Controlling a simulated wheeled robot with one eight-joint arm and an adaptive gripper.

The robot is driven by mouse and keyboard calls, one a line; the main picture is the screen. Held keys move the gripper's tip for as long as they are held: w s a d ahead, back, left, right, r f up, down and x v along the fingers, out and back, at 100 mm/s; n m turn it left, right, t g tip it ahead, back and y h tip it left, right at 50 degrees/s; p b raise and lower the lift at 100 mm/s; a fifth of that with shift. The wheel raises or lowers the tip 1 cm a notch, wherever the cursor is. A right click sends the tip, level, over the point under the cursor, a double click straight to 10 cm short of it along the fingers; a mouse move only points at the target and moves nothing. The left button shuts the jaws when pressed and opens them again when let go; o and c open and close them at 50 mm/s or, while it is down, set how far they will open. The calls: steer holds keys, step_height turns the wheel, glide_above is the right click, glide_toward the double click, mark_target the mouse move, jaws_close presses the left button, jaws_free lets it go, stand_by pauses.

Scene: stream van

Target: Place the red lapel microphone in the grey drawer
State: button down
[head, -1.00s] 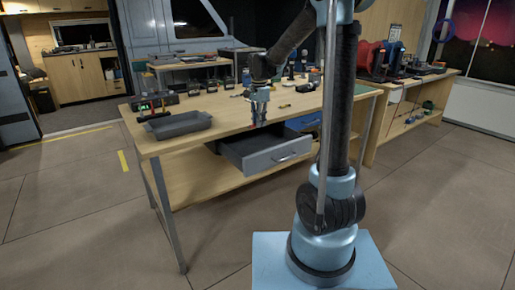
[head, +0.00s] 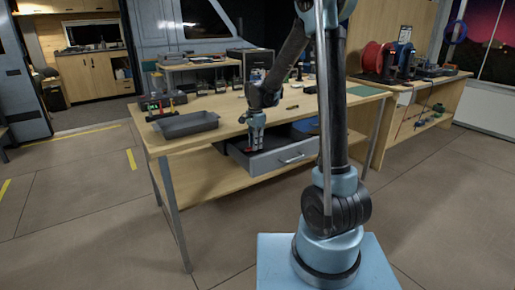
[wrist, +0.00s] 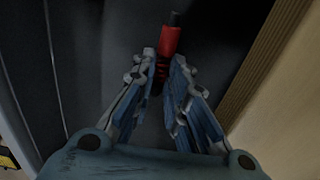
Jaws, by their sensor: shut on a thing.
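The red lapel microphone (wrist: 170,42), red with a dark tip, is between the fingertips of my gripper (wrist: 162,72) in the wrist view. My gripper is shut on it. In the head view my gripper (head: 255,146) points down into the left part of the open grey drawer (head: 281,157), and a bit of the red microphone (head: 250,151) shows at the fingertips. The drawer's dark inside lies beneath the microphone in the wrist view. I cannot tell whether the microphone touches the drawer floor.
The drawer is pulled out under a wooden workbench (head: 216,135). A grey tray (head: 187,124) stands on the bench's left end. Several small items line the bench back.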

steer(key=shift+f, duration=0.75)
steer(key=shift+f, duration=0.1)
steer(key=c, duration=1.6)
jaws_free()
